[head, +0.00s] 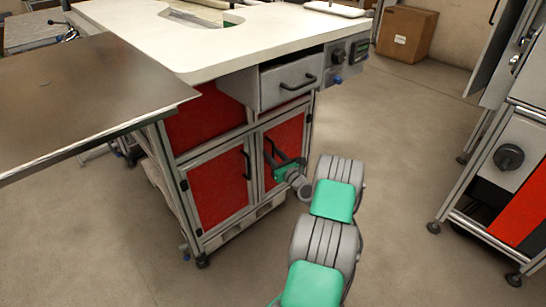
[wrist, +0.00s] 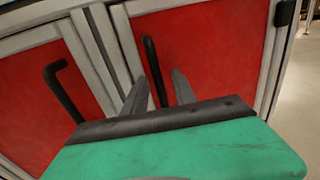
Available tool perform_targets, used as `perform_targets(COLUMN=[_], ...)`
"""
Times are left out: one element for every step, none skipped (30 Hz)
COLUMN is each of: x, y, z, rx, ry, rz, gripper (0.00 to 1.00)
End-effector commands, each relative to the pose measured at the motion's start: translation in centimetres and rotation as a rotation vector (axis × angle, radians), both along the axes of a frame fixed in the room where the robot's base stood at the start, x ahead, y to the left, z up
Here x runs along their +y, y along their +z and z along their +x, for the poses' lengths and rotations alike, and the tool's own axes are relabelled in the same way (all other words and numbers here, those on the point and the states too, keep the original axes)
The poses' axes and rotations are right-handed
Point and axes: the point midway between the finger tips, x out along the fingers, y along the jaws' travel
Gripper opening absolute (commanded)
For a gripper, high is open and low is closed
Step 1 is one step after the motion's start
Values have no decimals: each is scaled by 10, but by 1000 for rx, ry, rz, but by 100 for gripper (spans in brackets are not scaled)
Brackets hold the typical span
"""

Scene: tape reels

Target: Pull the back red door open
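Two red doors sit side by side in the cabinet under the white worktop, and both look shut. The farther red door (head: 287,140) is on the right in the head view and also fills the right of the wrist view (wrist: 225,50). Its black bar handle (wrist: 152,62) runs near its left edge. My gripper (head: 272,153) is at this handle. In the wrist view its two fingers (wrist: 160,92) stand apart, with the handle between them. A gap shows between the handle and the right finger. The nearer red door (head: 215,187) has its own black handle (head: 246,164).
A grey drawer (head: 288,80) with a black handle is above the farther door. A metal sheet (head: 80,95) juts out at left. Another cabinet (head: 510,165) stands at right. Floor (head: 400,130) between the cabinets is clear, and a cardboard box (head: 405,33) is behind.

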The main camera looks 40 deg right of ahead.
Motion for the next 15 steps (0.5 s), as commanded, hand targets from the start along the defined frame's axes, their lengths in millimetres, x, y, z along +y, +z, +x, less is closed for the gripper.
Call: perform_targets(x=[0, 0, 0, 0, 0, 0, 0, 0, 0, 0, 0, 0, 0, 0, 0], y=[0, 0, 0, 0, 0, 0, 0, 0, 0, 0, 0, 0, 0, 0, 0], z=[0, 0, 0, 0, -1, -1, -1, -1, -1, -1, -1, -1, -1, -1, -1], rx=[0, 0, 0, 0, 0, 0, 1, 1, 1, 1, 1, 1, 1, 1, 1], ry=[0, 0, 0, -1, -1, -1, -1, -1, -1, -1, -1, -1, -1, -1, -1], rz=[0, 0, 0, 0, 0, 0, 0, 0, 0, 0, 0, 0, 0, 0, 0], gripper=[33, 33, 33, 31, 28, 25, 23, 20, 17, 15, 12, 9, 6, 4, 1])
